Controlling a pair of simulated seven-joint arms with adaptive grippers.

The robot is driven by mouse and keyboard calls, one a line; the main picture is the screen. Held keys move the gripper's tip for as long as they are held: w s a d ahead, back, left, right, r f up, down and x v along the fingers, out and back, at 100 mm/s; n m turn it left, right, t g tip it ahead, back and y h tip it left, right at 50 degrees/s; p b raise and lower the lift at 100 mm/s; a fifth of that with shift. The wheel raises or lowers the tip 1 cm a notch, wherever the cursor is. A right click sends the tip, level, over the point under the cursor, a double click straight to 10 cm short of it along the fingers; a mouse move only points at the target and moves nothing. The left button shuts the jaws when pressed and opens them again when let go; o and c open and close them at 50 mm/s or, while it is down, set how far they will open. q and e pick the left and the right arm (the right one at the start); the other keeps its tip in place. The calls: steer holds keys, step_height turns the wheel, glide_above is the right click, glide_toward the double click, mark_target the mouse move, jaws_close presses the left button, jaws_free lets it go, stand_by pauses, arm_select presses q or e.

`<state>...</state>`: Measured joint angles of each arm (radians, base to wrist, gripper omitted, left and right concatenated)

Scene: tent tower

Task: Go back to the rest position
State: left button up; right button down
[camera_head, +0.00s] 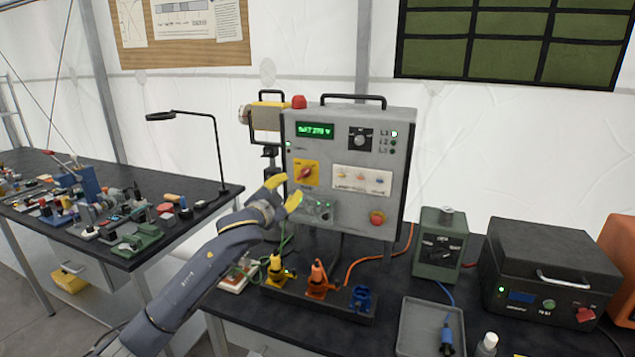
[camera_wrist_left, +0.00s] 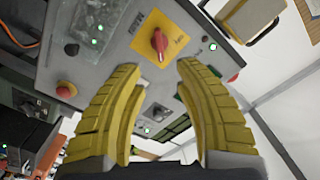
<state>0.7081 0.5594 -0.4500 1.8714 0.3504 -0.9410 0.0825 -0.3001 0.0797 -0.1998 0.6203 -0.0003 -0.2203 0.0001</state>
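My left gripper (camera_head: 284,193) has yellow fingers and is in front of the lower left part of the grey control box (camera_head: 405,170). In the left wrist view its fingers (camera_wrist_left: 160,85) are spread apart with nothing between them. Beyond them is the red rotary switch on its yellow plate (camera_head: 306,173), which also shows in the left wrist view (camera_wrist_left: 160,42). The head view does not make clear whether the fingers touch the box. My right gripper is not in view.
Yellow (camera_head: 277,270), orange (camera_head: 318,279) and blue (camera_head: 360,298) connectors stand on the dark bench below the box. A green meter box (camera_head: 440,245), a black case (camera_head: 540,270) and a grey tray (camera_head: 402,335) are to the right. A cluttered table (camera_head: 110,205) stands left.

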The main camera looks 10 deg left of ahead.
arm_select(q)
steer(key=s+d+f+n+g+y, duration=0.1)
steer(key=s+f+g+y, duration=0.1)
steer(key=s+f, duration=1)
steer(key=s+d+f+n+g+y, duration=0.1)
steer(key=s+f+g, duration=0.2)
steer(key=s+f, duration=0.95)
steer(key=s+a+f+g+y, duration=0.1)
steer(key=s+a+f+g, duration=0.1)
steer(key=s+f, duration=0.45)
steer(key=s+a+f+n+g+y, duration=0.1)
steer(key=s+a+f+g+y, duration=0.15)
steer(key=s, duration=0.75)
steer(key=s+a+f+g, duration=0.1)
steer(key=s+a+f, duration=0.1)
steer(key=s+f, duration=0.5)
steer(key=s+d+f+n+g+h, duration=0.1)
steer(key=s+d+f+g, duration=0.15)
steer(key=f, duration=1.35)
steer(key=s+d+f+g+h, duration=0.1)
steer(key=s+d+f+h, duration=0.2)
steer(key=f, duration=1.3)
steer(key=s+f+n+g, duration=0.2)
steer(key=s+f, duration=1.6)
steer(key=s, duration=0.2)
steer(key=shift+d+n, duration=0.25)
steer(key=shift+n, duration=0.15)
steer(key=shift+s+f, duration=0.1)
